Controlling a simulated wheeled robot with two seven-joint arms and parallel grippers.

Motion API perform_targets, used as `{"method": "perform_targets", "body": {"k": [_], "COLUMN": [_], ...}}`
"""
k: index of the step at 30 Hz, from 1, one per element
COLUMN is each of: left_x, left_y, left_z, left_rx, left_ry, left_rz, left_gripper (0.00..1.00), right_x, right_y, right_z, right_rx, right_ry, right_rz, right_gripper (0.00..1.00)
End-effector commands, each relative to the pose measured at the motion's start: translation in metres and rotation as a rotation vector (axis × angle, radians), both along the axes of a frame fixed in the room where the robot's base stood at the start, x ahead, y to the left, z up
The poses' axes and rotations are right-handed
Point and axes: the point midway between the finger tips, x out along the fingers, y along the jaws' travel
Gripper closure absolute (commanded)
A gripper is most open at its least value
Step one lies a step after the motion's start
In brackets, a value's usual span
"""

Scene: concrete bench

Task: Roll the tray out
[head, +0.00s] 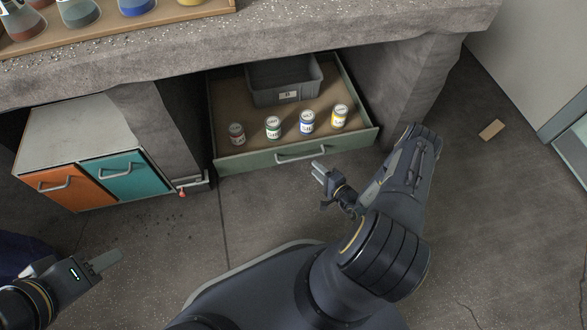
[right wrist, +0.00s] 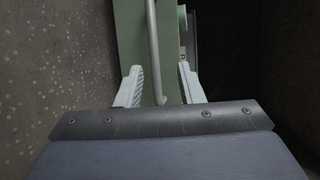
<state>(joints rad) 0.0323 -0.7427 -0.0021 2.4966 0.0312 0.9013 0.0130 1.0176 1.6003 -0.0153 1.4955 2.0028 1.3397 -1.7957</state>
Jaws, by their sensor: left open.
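The pull-out tray (head: 235,160) is a brown-floored drawer with a green front, standing out from under the concrete bench. A grey metal bar handle (head: 302,154) runs along its front. My right gripper (head: 318,170) is just in front of the handle's right end. In the right wrist view its pale fingers (right wrist: 160,82) are open, one on each side of the bar handle (right wrist: 153,45), with gaps showing. Whether either finger touches the bar cannot be told. My left gripper (head: 107,260) is open and empty over the floor at lower left, far from the tray.
The tray holds a grey bin (head: 285,82) and several small jars (head: 307,122). A cabinet with an orange door (head: 60,186) and a teal door (head: 127,177) stands left. Flasks stand in a wooden tray (head: 130,25) on the bench (head: 330,30). The floor before the drawer's left half is clear.

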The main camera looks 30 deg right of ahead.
Motion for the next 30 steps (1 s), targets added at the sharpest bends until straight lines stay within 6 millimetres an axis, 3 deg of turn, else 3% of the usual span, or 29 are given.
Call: {"method": "perform_targets", "body": {"k": [1, 4, 18, 28, 30], "left_x": [0.0, 0.0, 0.0, 0.0, 0.0], "left_y": [0.0, 0.0, 0.0, 0.0, 0.0], "left_z": [-0.004, -0.008, -0.035, -0.036, -0.036], "left_rx": [0.0, 0.0, 0.0, 0.0, 0.0], "left_ry": [0.0, 0.0, 0.0, 0.0, 0.0], "left_rz": [0.0, 0.0, 0.0, 0.0, 0.0], "left_gripper": [0.59, 0.59, 0.59, 0.59, 0.59], "right_x": [-0.002, 0.005, 0.068, 0.072, 0.072], "right_y": [0.0, 0.001, 0.012, 0.013, 0.013], "right_z": [-0.009, -0.013, -0.023, -0.023, -0.023], "right_rx": [-0.004, -0.008, -0.006, -0.004, -0.004], "right_ry": [0.003, 0.004, 0.004, 0.007, 0.007], "right_rz": [-0.013, -0.022, -0.017, -0.017, -0.017], "right_gripper": [0.66, 0.66, 0.66, 0.66, 0.73]}}
